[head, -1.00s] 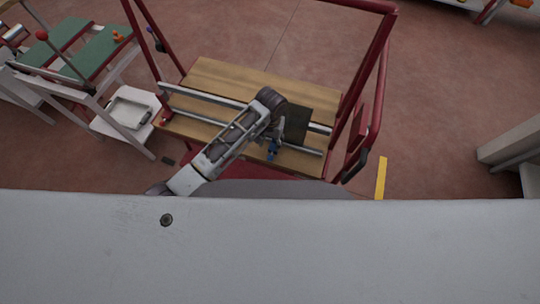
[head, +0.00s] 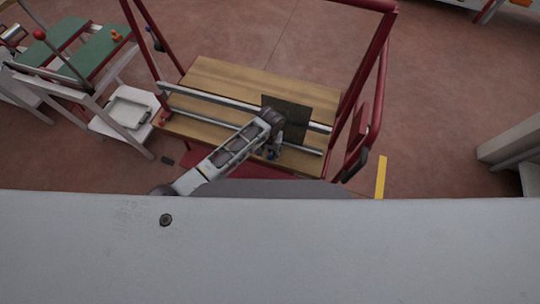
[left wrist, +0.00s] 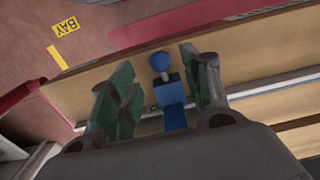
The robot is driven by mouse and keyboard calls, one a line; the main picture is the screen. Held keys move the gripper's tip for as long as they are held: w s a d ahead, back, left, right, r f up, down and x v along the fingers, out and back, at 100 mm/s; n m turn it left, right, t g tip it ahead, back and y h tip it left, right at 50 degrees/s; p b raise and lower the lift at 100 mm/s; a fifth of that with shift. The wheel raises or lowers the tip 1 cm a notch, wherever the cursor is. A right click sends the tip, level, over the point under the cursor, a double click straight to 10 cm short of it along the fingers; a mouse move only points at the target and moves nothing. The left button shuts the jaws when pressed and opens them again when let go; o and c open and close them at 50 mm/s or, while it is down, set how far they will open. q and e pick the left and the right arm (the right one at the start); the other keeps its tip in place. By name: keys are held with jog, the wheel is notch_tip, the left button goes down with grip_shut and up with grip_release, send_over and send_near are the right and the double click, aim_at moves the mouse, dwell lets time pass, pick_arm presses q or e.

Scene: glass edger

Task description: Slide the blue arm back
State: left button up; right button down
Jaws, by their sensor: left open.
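The blue arm (left wrist: 171,110), with a round blue knob on its end, shows between the green finger pads of my left gripper (left wrist: 163,84) in the left wrist view. The gripper is open, with a visible gap on each side of the blue arm. In the head view my left gripper (head: 273,153) is over the front rail of the wooden bench. A small bit of blue (head: 269,155) shows there; most of the blue arm is hidden by my wrist. A dark square plate (head: 291,120) lies just behind my gripper. My right gripper is not in view.
Two metal rails (head: 205,95) run across the wooden bench top (head: 225,78). A red tubular frame (head: 362,75) rises around the bench. A green-topped table (head: 100,50) and a white tray (head: 128,108) stand to the left.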

aim_at(270, 156)
pick_arm(q)
jog(key=shift+f, duration=2.15)
grip_shut()
